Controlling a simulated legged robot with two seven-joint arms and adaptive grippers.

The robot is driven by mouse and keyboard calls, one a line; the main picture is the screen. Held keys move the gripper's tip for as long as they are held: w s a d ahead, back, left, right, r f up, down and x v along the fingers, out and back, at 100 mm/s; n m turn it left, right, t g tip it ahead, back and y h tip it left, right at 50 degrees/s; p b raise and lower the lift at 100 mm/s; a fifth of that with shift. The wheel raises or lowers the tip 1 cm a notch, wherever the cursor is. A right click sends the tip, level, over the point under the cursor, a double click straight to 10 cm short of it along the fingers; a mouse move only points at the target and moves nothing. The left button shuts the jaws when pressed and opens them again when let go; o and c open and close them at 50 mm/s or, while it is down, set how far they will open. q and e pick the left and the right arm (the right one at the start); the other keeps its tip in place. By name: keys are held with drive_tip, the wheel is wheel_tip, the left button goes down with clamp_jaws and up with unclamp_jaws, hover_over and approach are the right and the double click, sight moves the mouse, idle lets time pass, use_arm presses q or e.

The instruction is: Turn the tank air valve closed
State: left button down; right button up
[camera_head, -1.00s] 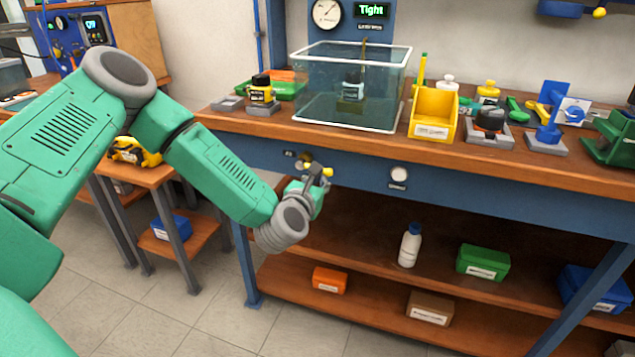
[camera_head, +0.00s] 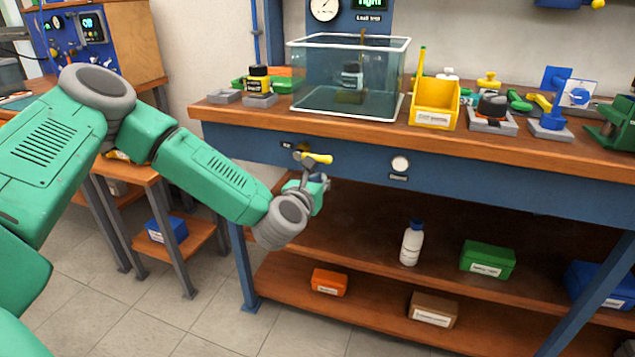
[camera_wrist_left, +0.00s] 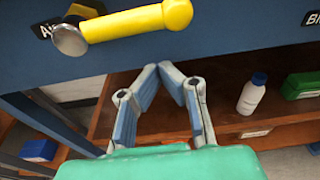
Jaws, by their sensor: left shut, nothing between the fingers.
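The tank air valve (camera_head: 318,158) sits on the blue front panel of the bench. Its yellow lever lies nearly level and points right from the round grey pivot. The lever shows large at the top of the left wrist view (camera_wrist_left: 138,21), tilted slightly up to the right. My left gripper (camera_head: 309,166) is just below and in front of the lever. In the left wrist view its fingers (camera_wrist_left: 170,68) lean together, empty, with their tips below the lever and apart from it in the picture. The label beside the pivot is partly hidden. My right gripper is not in view.
A water tank (camera_head: 300,90) stands on the bench above the valve. A round white button (camera_head: 400,163) is on the panel to the right. A shelf below holds a white bottle (camera_head: 411,245) and several boxes. The floor at the front left is clear.

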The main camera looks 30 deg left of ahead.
use_arm(q)
drive_tip(key=p+v, duration=0.3)
drive_tip(key=v, duration=0.7)
drive_tip(key=s+d+f+m+g+h+p, duration=0.4)
drive_tip(key=s+d+f+m+g+h, duration=0.25)
drive_tip(key=s+d+f+m, duration=0.95)
drive_tip(key=s+a+m+g+y+p, duration=0.1)
drive_tip(key=s+a+m+g, duration=0.3)
drive_tip(key=s+m, duration=0.3)
drive_tip(key=s+a+f+m+g+y+p, duration=0.1)
drive_tip(key=s+a+m+g, duration=0.4)
drive_tip(key=m, duration=1.1)
drive_tip(key=s+y+p, duration=0.1)
drive_tip(key=s, duration=0.2)
drive_tip(key=shift+a+m, duration=0.25)
drive_tip(key=shift+m, duration=0.05)
drive_tip(key=shift+w+f, duration=0.1)
drive_tip(key=shift+w, duration=0.05)
